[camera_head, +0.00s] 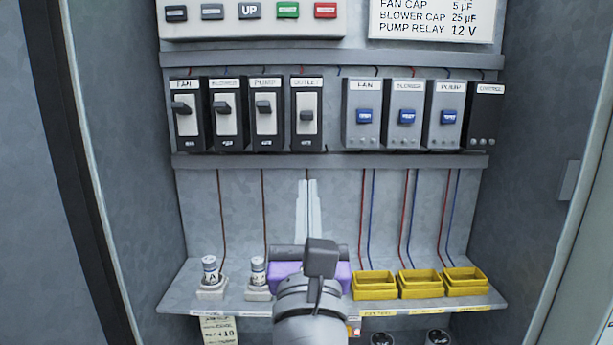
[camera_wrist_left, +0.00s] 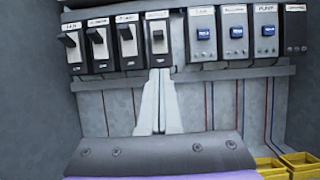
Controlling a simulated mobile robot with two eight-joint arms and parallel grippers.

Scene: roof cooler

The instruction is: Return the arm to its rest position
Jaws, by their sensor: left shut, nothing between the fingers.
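My left arm rises from the bottom centre in the head view. My left gripper (camera_head: 307,184) points up with its pale fingers together and nothing between them. In the left wrist view, the gripper (camera_wrist_left: 159,74) shows just below the OUTLET breaker (camera_wrist_left: 158,40). Whether the tips touch the rail there I cannot tell. The OUTLET breaker (camera_head: 306,132) has its lever lower than the levers of the FAN (camera_head: 187,132), BLOWER (camera_head: 226,132) and PUMP (camera_head: 265,132) breakers. My right gripper is in neither view.
Blue-buttoned grey modules (camera_head: 362,134) stand right of the breakers. A shelf (camera_head: 240,306) below holds two small labelled cylinders (camera_head: 210,268) and three yellow bins (camera_head: 421,291). Cabinet walls close in both sides. Coloured buttons (camera_head: 288,10) and a label plate (camera_head: 435,36) are above.

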